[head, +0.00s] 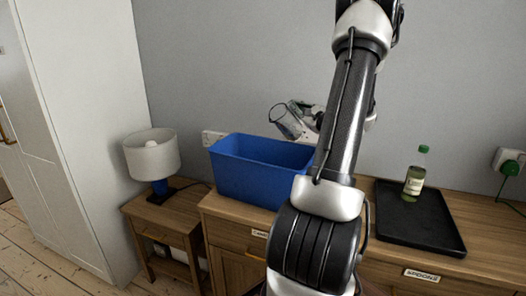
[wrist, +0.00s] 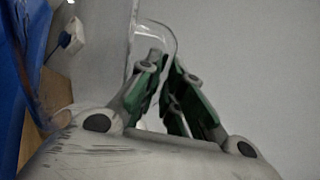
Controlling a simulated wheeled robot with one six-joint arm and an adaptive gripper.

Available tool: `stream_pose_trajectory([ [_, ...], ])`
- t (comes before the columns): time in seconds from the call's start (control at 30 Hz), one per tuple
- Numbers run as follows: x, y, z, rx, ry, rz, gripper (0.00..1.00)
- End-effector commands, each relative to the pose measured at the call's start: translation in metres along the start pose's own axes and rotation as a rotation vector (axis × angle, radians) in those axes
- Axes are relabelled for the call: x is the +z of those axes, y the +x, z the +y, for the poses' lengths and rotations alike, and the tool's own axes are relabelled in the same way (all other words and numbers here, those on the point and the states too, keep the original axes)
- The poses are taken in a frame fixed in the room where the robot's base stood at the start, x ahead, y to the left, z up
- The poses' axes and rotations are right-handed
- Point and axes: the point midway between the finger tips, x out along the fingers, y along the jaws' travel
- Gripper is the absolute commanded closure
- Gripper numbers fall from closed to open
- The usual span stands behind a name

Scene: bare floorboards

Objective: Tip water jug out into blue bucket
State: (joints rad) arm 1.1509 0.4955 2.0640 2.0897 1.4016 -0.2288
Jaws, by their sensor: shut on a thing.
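The clear water jug (head: 287,122) is held tilted above the blue bucket (head: 240,182), its mouth toward the upper left in the head view. My gripper (head: 314,117) is shut on the jug's handle, partly hidden behind my own arm. In the wrist view the gripper's green-lined fingers (wrist: 165,75) close around the clear handle (wrist: 165,35). The blue bucket is an open rectangular tub on the wooden cabinet, and its blue wall shows at the left of the wrist view (wrist: 12,85). The water inside the jug and the bucket's bottom cannot be made out.
A lamp (head: 152,155) stands on a small side table (head: 150,210) left of the bucket. A black tray (head: 420,222) with a green-capped bottle (head: 415,172) lies on the right. A wall socket with a green plug (head: 507,163) is at the far right. A tall white wardrobe (head: 75,120) stands at the left.

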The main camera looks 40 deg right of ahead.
Motion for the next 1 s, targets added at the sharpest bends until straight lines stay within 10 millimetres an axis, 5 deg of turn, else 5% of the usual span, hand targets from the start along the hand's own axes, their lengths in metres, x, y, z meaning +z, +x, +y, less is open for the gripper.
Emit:
stream_pose_trajectory([
  [0.4,-0.025,0.006,-0.027,-0.003,0.394,0.074,1.0],
  [0.6,-0.052,0.004,-0.017,-0.001,0.571,0.11,1.0],
  [1.0,-0.06,0.005,-0.018,-0.001,0.731,0.14,1.0],
])
